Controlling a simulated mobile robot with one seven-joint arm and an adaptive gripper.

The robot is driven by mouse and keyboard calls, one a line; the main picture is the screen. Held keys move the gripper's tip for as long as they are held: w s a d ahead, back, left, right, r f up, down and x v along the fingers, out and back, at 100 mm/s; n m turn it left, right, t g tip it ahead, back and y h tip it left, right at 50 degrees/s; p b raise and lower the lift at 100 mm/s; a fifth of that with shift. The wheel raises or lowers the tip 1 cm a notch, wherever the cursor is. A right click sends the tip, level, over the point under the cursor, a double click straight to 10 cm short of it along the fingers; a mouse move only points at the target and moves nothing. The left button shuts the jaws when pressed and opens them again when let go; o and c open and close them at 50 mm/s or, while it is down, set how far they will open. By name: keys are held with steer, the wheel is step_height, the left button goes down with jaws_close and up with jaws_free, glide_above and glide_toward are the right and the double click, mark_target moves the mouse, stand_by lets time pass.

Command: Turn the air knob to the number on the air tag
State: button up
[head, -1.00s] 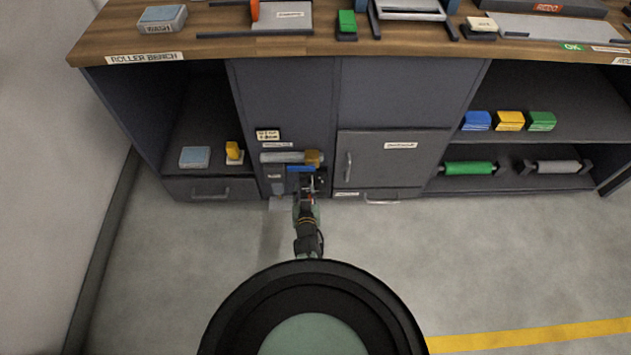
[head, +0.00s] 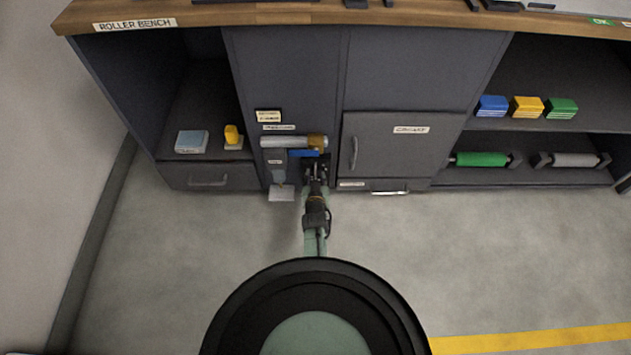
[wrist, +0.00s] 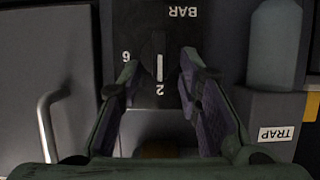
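The air knob (wrist: 150,50) is dark, on a black dial plate (wrist: 125,22) marked BAR, seen upside down in the wrist view. The numbers 6 and 2 show. The knob's white pointer line points toward the 2. My gripper (wrist: 160,66) is open, its two fingers either side of the knob's lower part with a gap visible on both sides. In the head view my gripper (head: 316,168) is at the cabinet front, hiding the dial. A small pale tag (head: 268,116) above the pipe may be the air tag; its writing is too small to read.
A grey pipe with a brass end (head: 317,142) and a blue block (head: 303,153) sit just above my gripper. The TRAP label (wrist: 276,134) is on a holder beside the dial. A cabinet door handle (wrist: 46,125) is at the other side. The floor is clear.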

steer(key=shift+w+f, duration=0.1)
steer(key=shift+w, duration=0.25)
jaws_close()
stand_by(0.4)
